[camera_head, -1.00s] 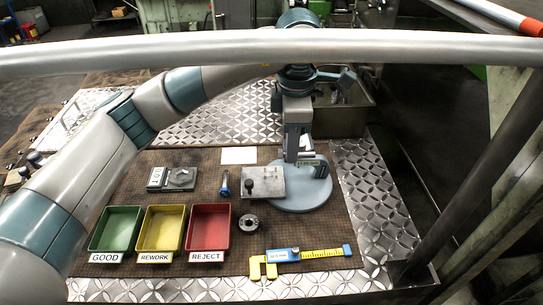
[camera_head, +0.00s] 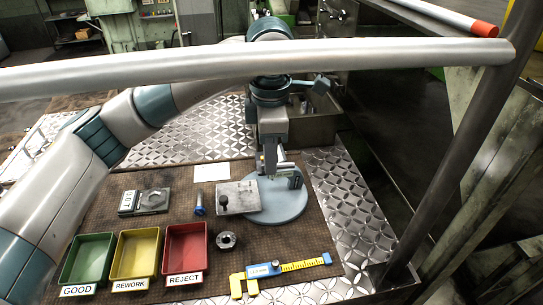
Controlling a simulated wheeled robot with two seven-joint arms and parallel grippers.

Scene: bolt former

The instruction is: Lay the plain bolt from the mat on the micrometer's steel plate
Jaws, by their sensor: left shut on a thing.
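My left gripper (camera_head: 269,168) points down over the back of the micrometer's round blue-grey base (camera_head: 287,211). It is shut on a slim pale metal piece, which looks like the plain bolt (camera_head: 283,157). The fingers hide part of it, and its ends are hard to make out. The steel plate (camera_head: 245,205), with a dark knob on it, lies just left of the base's middle, in front and to the left of the gripper. A blue-ended bolt-like piece (camera_head: 199,201) lies on the brown mat (camera_head: 180,209) left of the plate. My right gripper is not in view.
Green (camera_head: 88,258), yellow (camera_head: 136,252) and red (camera_head: 185,247) trays stand at the front left. A steel ring (camera_head: 227,240) and a yellow-blue caliper (camera_head: 280,268) lie in front of the plate. A grey rail (camera_head: 390,54) crosses the upper view.

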